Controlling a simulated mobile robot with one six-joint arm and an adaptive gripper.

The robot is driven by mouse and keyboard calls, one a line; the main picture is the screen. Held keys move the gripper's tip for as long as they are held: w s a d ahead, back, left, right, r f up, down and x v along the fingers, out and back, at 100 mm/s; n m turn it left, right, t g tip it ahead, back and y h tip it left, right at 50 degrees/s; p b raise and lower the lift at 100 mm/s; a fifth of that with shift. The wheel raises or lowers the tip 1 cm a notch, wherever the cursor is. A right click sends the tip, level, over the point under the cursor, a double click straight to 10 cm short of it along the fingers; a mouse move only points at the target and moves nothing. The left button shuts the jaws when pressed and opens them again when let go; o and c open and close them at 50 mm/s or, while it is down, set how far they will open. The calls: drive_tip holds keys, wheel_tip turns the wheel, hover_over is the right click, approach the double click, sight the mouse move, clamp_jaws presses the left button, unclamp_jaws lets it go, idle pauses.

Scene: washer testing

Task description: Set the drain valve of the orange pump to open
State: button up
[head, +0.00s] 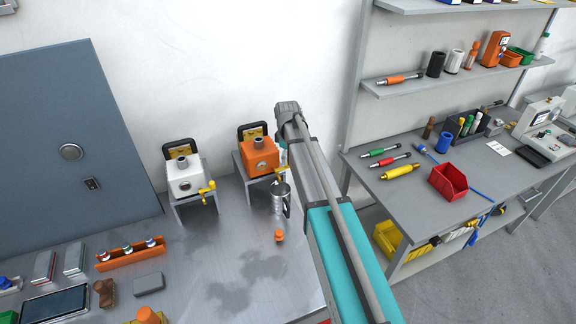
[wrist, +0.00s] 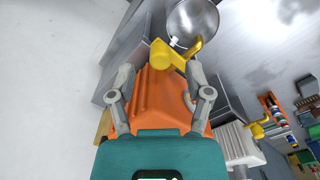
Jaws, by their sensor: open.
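The orange pump (head: 259,158) stands on a small grey stand at the back of the metal bench. Its yellow drain valve (head: 281,171) sticks out at its lower right, close to my arm. In the wrist view the orange pump (wrist: 158,100) lies under my gripper (wrist: 159,72), whose fingers are apart and empty. The yellow valve (wrist: 172,56) shows just ahead of the fingertips, apart from them. Its lever points towards the metal jug; I cannot tell whether the valve is open. In the head view my gripper is mostly hidden by my arm.
A metal jug (head: 279,197) stands below the orange pump's valve, near the fingers. A white pump (head: 184,178) with its own yellow valve (head: 207,191) stands to the left. An orange cap-like piece (head: 279,236) lies on the bench.

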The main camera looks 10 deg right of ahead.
drive_tip(key=shift+f+b, duration=0.7)
drive_tip(key=shift+f, duration=0.35)
